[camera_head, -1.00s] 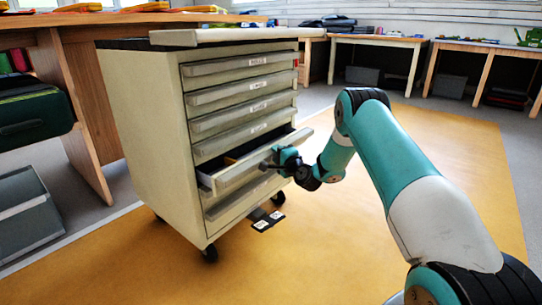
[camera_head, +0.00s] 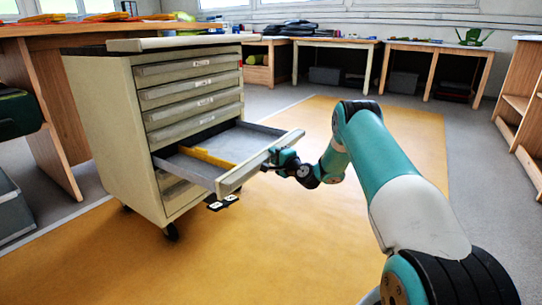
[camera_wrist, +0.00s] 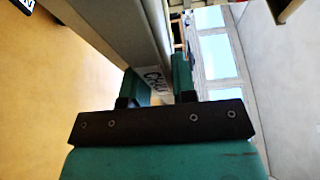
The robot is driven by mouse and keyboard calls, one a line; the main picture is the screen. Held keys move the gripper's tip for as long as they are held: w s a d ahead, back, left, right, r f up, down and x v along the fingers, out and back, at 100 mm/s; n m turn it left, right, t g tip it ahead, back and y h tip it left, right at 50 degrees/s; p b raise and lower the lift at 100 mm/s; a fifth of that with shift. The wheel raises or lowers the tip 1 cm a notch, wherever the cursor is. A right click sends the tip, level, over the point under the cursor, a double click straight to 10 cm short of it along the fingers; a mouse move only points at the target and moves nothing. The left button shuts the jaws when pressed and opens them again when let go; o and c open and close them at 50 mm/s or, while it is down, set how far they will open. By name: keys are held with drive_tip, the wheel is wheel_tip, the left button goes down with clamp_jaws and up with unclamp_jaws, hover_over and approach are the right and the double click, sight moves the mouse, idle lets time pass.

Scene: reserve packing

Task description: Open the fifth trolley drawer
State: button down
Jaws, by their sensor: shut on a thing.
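The cream trolley (camera_head: 110,130) stands on wheels at the left of the head view. Its fifth drawer (camera_head: 235,178) from the top is pulled well out, showing a grey inside with a yellow strip (camera_head: 207,157). My gripper (camera_head: 276,157) is shut on the drawer's front near its right end. In the wrist view the two teal fingers (camera_wrist: 158,78) sit on either side of the front edge (camera_wrist: 128,32), beside a white label that is only partly readable. The four drawers above are closed. The sixth drawer (camera_head: 180,194) below is partly hidden by the open one.
A wooden bench (camera_head: 45,110) stands close behind the trolley on the left. Tables (camera_head: 335,42) line the back wall and a shelf (camera_head: 520,110) stands at the right. The yellow floor (camera_head: 300,240) in front is clear.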

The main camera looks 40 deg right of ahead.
drive_tip(key=shift+s+d+f, duration=0.15)
drive_tip(key=shift+s+f, duration=0.1)
drive_tip(key=shift+f, duration=0.1)
drive_tip(key=c, duration=1)
unclamp_jaws()
drive_tip(key=shift+w+r, duration=0.1)
drive_tip(key=shift+w, duration=0.05)
drive_tip(key=s+a+b, duration=0.1)
drive_tip(key=s+b, duration=1.2)
drive_tip(key=s, duration=0.4)
drive_tip(key=shift+s, duration=0.25)
